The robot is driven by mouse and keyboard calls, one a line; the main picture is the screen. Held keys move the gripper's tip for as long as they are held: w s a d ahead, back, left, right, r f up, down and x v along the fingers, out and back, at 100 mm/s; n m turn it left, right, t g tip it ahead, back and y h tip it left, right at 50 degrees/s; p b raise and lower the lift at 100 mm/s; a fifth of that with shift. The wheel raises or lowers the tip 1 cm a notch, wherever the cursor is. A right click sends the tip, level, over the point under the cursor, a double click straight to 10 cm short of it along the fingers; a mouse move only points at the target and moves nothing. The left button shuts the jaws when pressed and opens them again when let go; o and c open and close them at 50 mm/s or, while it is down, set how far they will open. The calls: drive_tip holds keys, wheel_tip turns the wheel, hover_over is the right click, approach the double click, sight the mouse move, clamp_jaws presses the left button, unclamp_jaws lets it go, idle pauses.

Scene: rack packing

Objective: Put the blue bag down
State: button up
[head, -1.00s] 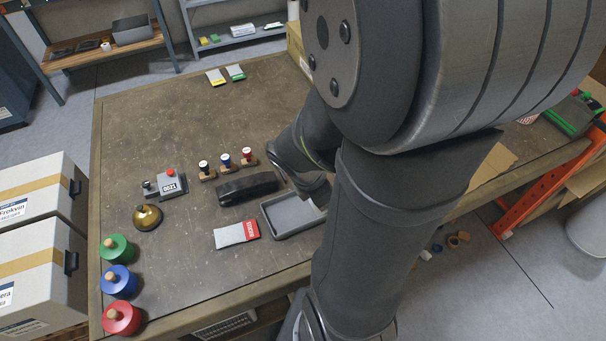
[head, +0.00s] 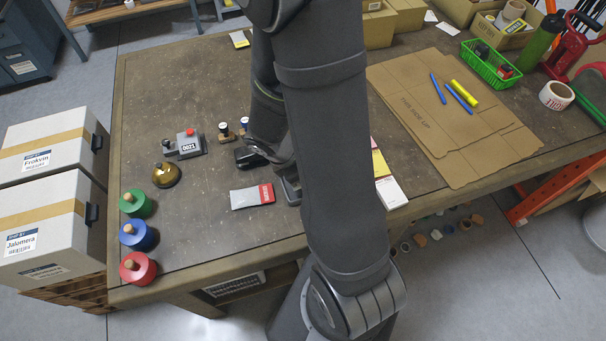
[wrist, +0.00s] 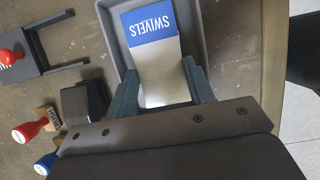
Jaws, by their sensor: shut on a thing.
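The blue bag (wrist: 155,62), a pale packet with a blue label reading SWIVELS, shows in the wrist view between the two fingers of my gripper (wrist: 160,88), which is shut on it. The grey tray (wrist: 192,22) lies beneath and around the bag in that view; I cannot tell whether the bag touches its floor. In the head view my arm hides the bag and my fingertips, and only a corner of the tray (head: 291,191) shows.
A red-labelled bag (head: 252,196) lies left of the tray. Hand stamps (head: 224,130), a numbering stamp (head: 186,143), a brass bell (head: 166,174) and green, blue and red knobbed weights (head: 138,236) stand to the left. Flattened cardboard (head: 450,110) lies right.

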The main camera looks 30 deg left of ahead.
drive_tip(key=shift+f, duration=0.7)
drive_tip(key=o, duration=1.1)
drive_tip(key=shift+f, duration=0.15)
drive_tip(key=shift+c, duration=0.2)
drive_tip(key=v, duration=1.2)
drive_tip(key=shift+r, duration=0.25)
drive_tip(key=shift+w+d+f, duration=0.1)
drive_tip(key=shift+d, duration=0.05)
drive_tip(key=x, duration=1.2)
drive_tip(key=shift+f, duration=0.1)
drive_tip(key=shift+r, duration=0.4)
drive_tip(key=shift+f, duration=0.1)
